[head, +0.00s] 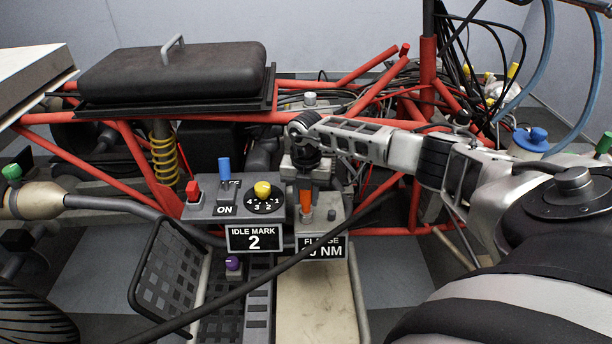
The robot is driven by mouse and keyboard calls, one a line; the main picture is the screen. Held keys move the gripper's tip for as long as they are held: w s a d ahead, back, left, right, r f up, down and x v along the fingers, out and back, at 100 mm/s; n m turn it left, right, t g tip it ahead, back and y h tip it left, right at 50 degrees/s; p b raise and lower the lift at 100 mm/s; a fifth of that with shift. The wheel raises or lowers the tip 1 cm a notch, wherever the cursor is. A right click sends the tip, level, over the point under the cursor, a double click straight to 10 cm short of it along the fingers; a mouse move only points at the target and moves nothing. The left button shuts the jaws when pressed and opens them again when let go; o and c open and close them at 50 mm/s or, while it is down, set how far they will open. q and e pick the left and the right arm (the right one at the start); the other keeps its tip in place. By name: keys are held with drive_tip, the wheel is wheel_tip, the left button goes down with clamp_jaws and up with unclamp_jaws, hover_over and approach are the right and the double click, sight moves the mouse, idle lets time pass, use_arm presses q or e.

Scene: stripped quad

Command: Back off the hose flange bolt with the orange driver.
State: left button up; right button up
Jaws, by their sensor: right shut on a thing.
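The orange driver (306,203) stands upright above the pale flange block (325,215), behind the sign that reads "FLANGE" and an NM figure (322,247). My right gripper (306,165) comes in from the right and points down, shut on the upper part of the driver. The driver's lower end is at the block; the flange bolt is hidden, so I cannot tell whether the tip sits on it. My left gripper is not in view.
Left of the driver is a grey control box with a red switch (193,190), a blue lever (224,170) and a yellow dial knob (263,189), over an "IDLE MARK 2" sign (254,239). A black cable (270,270) crosses in front. Red frame tubes (90,165) surround the area.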

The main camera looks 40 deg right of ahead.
drive_tip(key=shift+r+p, duration=0.65)
drive_tip(key=shift+r, duration=0.1)
drive_tip(key=shift+r+m+p, duration=0.15)
drive_tip(key=shift+m+p, duration=0.25)
drive_tip(key=shift+p, duration=0.1)
drive_tip(key=m+p, duration=0.2)
drive_tip(key=m, duration=0.2)
drive_tip(key=shift+p, duration=0.4)
drive_tip(key=m+p, duration=0.2)
drive_tip(key=m, duration=0.1)
drive_tip(key=shift+m+p, duration=0.3)
drive_tip(key=shift+p, duration=0.1)
drive_tip(key=shift+m, duration=0.3)
drive_tip(key=shift+f, duration=0.2)
drive_tip(key=shift+p, duration=0.4)
drive_tip(key=shift+f, duration=0.15)
